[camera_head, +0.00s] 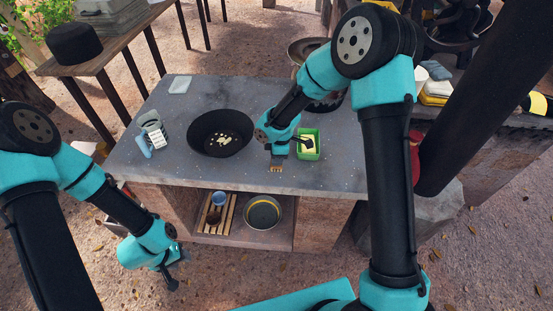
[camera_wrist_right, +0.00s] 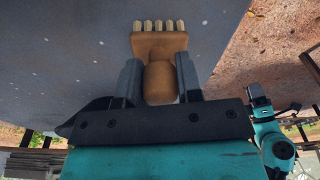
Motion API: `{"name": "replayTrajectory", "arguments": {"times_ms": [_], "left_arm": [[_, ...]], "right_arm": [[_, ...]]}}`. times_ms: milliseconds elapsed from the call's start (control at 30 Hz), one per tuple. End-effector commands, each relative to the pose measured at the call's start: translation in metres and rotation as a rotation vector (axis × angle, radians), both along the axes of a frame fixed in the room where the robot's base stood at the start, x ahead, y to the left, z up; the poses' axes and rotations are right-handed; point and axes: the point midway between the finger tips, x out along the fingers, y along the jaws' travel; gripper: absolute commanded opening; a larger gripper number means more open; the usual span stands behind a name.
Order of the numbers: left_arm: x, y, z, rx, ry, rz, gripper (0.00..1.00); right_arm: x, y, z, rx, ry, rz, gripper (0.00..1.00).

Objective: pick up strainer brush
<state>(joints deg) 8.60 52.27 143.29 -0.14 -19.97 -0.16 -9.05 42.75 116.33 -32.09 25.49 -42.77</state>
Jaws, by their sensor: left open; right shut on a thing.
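The strainer brush (camera_wrist_right: 160,45) has a wooden handle, a wide wooden head and a row of pale bristles. In the right wrist view its handle lies between the two fingers of my right gripper (camera_wrist_right: 160,85), which is shut on it. In the head view the brush (camera_head: 276,170) shows only as a small tan tip below my right gripper (camera_head: 278,158), over the front part of the grey counter. My left gripper (camera_head: 180,270) is open and empty, low in front of the counter, left of the lower shelf.
On the counter (camera_head: 340,175) stand a black pan (camera_head: 205,145) with pale bits, a green container (camera_head: 308,155) close right of my right gripper, and a white rack (camera_head: 156,140) at left. The shelf below holds a metal bowl (camera_head: 263,212) and a slatted wooden tray (camera_head: 225,222).

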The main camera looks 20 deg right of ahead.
Motion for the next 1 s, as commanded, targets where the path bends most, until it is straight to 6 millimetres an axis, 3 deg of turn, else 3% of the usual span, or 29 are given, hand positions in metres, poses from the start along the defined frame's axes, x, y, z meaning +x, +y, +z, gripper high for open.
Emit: {"name": "replayTrajectory", "arguments": {"times_ms": [433, 667, 1000], "left_arm": [[0.000, 0.000, 0.000, 0.000, 0.000, 0.000, 0.43], [0.000, 0.000, 0.000, 0.000, 0.000, 0.000, 0.43], [0.000, 0.000, 0.000, 0.000, 0.000, 0.000, 0.43]], "right_arm": [[0.001, 0.000, 0.037, 0.001, -0.003, 0.000, 0.08], [-0.034, 0.010, 0.039, 0.000, 0.000, 0.004, 0.08], [-0.111, 0.031, 0.046, -0.001, 0.001, 0.005, 0.08]]}}
